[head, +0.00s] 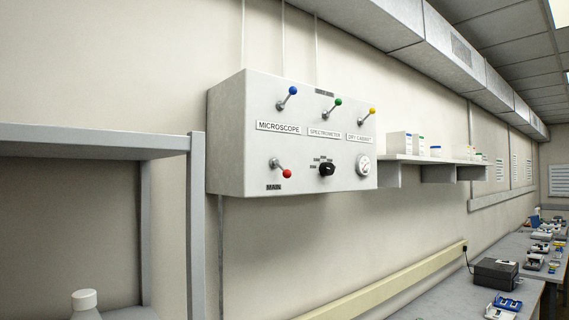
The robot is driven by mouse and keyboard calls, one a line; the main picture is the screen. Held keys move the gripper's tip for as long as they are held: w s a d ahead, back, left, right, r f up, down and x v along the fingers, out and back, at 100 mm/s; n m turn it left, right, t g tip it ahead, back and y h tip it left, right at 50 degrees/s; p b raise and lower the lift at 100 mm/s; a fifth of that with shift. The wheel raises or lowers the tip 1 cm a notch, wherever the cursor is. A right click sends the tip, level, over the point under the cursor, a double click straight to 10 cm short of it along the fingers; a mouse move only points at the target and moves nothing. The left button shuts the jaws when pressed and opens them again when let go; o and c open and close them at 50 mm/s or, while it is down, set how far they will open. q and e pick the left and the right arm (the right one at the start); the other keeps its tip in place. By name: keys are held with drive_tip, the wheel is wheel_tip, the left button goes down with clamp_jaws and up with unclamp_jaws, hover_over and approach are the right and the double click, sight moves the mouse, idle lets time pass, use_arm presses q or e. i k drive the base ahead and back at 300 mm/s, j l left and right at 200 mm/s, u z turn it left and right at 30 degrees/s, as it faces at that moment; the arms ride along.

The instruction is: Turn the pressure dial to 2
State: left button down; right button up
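A white control box (230,140) is mounted on the wall in the middle of the head view. A black dial (327,170) sits low on its front face, with small marks around its upper left that are too small to read. A round white gauge (363,165) is to the right of the dial. A red-knobbed lever (282,169) labelled MAIN is to the left. Levers with blue (288,96), green (333,106) and yellow (367,115) knobs stand above labels reading MICROSCOPE, SPECTROMETER and DRY CABINET. Neither of my grippers shows.
A grey shelf unit (90,140) stands at the left, with a white bottle (85,301) low in it. A wall shelf (440,160) with small boxes is right of the control box. A bench (450,301) with a black case (494,273) runs along the right. The space before the box looks clear.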

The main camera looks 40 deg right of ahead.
sight(325, 169)
drive_tip(key=z, duration=1.35)
